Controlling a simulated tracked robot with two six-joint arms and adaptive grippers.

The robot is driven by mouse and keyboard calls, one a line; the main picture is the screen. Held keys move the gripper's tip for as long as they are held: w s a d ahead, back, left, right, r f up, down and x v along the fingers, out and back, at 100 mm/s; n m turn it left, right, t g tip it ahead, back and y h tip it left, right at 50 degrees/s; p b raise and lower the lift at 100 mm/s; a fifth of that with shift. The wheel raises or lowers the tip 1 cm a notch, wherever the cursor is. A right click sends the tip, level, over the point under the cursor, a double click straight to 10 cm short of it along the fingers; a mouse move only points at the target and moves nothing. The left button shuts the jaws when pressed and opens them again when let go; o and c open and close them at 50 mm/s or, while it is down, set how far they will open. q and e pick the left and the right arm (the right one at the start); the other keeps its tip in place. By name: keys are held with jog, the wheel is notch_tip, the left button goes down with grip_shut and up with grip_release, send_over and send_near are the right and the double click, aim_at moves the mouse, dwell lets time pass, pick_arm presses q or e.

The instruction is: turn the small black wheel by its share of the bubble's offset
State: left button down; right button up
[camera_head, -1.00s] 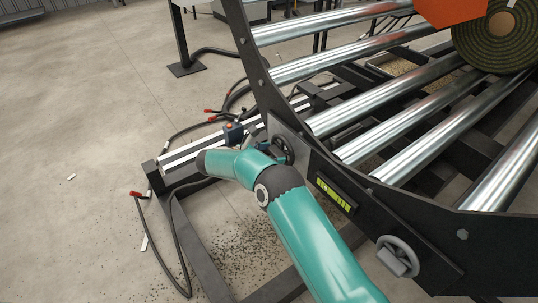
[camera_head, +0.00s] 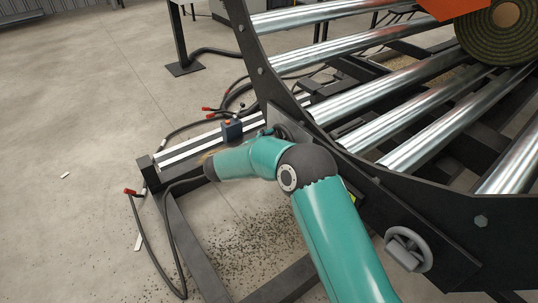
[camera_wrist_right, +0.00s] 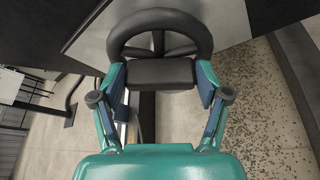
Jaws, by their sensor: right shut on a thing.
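The small black wheel (camera_wrist_right: 160,22) shows in the right wrist view, with spokes and a dark block (camera_wrist_right: 162,73) across its near side. My right gripper (camera_wrist_right: 161,82) is shut on this block, one finger at each side. In the head view the black wheel (camera_head: 294,132) on the frame's side plate is mostly hidden by my right arm. The level vial (camera_head: 352,197) shows only as a yellow-green sliver behind the arm; its bubble is hidden. My left gripper is not in view.
A larger grey handwheel (camera_head: 408,249) sits lower right on the same black side plate. Shiny rollers (camera_head: 428,130) and a turf roll (camera_head: 503,32) lie beyond it. Cables with red ends (camera_head: 131,192) lie on the floor at left, where the concrete is mostly clear.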

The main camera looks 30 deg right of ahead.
jog(key=shift+s+d+f+m+t+b, duration=0.2)
jog(key=shift+m+b, duration=0.3)
jog(key=shift+b, duration=0.35)
jog(key=shift+s+d+f+m+t+b, duration=0.1)
jog(key=shift+s+m+t+b, duration=0.1)
jog(key=shift+m+b, duration=0.45)
jog(key=o, duration=1.2)
jog(key=shift+r, duration=0.1)
jog(key=shift+c, duration=0.2)
jog(key=shift+w+a, duration=0.1)
jog(key=shift+w, duration=0.05)
jog(key=shift+n, duration=0.25)
jog(key=shift+r, duration=0.1)
jog(key=v, duration=1.2)
jog(key=shift+f, duration=0.2)
